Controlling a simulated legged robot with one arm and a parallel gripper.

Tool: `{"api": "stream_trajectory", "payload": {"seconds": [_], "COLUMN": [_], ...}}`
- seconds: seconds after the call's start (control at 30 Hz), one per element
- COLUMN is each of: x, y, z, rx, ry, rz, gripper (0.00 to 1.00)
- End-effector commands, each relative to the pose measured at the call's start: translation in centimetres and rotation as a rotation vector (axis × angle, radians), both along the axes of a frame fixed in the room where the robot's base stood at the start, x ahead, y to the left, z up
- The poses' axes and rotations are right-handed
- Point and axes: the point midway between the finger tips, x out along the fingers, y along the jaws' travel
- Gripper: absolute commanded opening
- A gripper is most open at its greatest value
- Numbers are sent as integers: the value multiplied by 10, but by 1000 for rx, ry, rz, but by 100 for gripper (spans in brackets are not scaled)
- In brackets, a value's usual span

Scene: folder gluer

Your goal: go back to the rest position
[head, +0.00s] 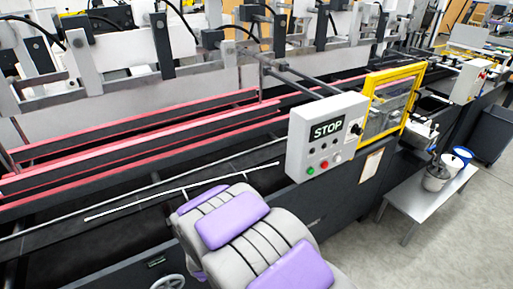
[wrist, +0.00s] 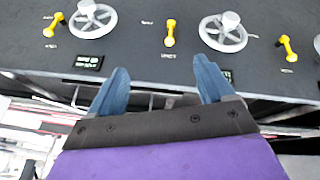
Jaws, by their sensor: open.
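My gripper (wrist: 158,90) shows in the wrist view with its two blue fingers spread wide apart and nothing between them. It points at the dark side panel (wrist: 130,45) of the folder gluer, which carries handwheels and yellow levers. In the head view my grey and purple arm reaches up from the bottom middle, in front of the machine. The gripper itself is hidden there behind the arm.
A control box (head: 325,135) with a STOP display and buttons juts out from the machine. A yellow-framed guard (head: 392,100) stands beside it. A low grey table (head: 420,200) holds buckets (head: 437,176) at the right. Open floor lies at the lower right.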

Motion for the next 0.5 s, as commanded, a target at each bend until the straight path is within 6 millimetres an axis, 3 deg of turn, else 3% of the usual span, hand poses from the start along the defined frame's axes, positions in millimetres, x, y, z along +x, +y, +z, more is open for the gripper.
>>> {"api": "stream_trajectory", "payload": {"seconds": [0.03, 0.27, 0.5], "x": [-1, -27, -73], "y": [-11, -62, -125], "z": [17, 77, 133], "rx": [24, 87, 101], "ry": [30, 188, 334], "rz": [-31, -152, -290], "gripper": [81, 81, 81]}}
